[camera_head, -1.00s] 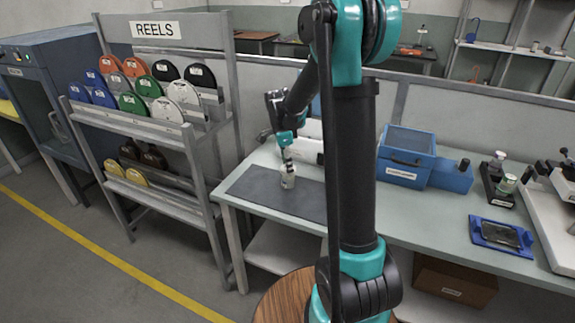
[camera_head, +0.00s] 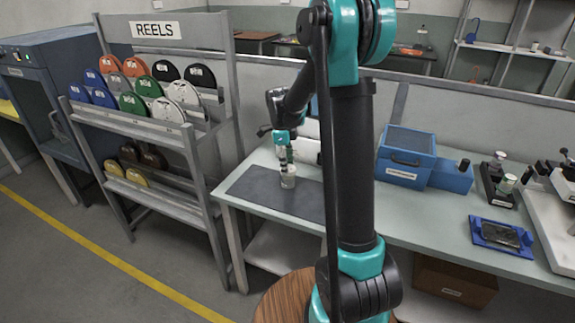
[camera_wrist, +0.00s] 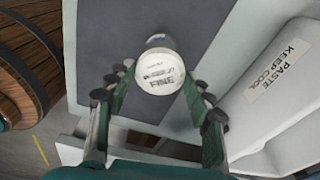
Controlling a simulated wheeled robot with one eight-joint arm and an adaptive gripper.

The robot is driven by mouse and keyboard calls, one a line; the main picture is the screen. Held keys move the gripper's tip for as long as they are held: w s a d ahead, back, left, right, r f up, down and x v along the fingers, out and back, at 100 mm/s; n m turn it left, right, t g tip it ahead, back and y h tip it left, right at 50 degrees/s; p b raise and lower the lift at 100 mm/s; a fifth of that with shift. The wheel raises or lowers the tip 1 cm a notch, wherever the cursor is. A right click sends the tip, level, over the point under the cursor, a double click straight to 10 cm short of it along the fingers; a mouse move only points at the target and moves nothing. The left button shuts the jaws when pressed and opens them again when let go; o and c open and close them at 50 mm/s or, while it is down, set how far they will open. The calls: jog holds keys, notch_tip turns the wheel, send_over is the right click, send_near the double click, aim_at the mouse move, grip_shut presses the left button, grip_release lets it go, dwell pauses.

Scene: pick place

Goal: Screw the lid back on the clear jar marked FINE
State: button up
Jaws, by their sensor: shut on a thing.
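My gripper (camera_head: 286,162) points down over the dark mat on the bench, its fingers closed around a white lid. In the wrist view the round lid (camera_wrist: 159,74), with FINE printed on top, sits between the two green fingers of my gripper (camera_wrist: 158,82). The small clear jar (camera_head: 288,182) stands upright on the mat, directly under my gripper. In the wrist view the lid hides most of the jar; a small shiny rim (camera_wrist: 159,40) shows past it. Whether the lid is seated on the jar's thread cannot be told.
A white box marked PASTE KEEP COOL (camera_wrist: 270,80) stands close to the right of the mat (camera_head: 265,190). A blue case (camera_head: 405,155) and a blue tray (camera_head: 500,234) are farther right. A reels rack (camera_head: 160,125) stands left of the bench.

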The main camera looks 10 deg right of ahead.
jog(key=shift+m, duration=1.3)
jog(key=m, duration=0.3)
jog(key=shift+g, duration=0.3)
jog(key=shift+c, duration=0.2)
jog(key=shift+m, duration=0.5)
jog(key=m+y, duration=0.1)
jog(key=m, duration=0.3)
jog(key=shift+w, duration=0.1)
jog(key=o, duration=0.8)
jog(key=shift+c, duration=0.2)
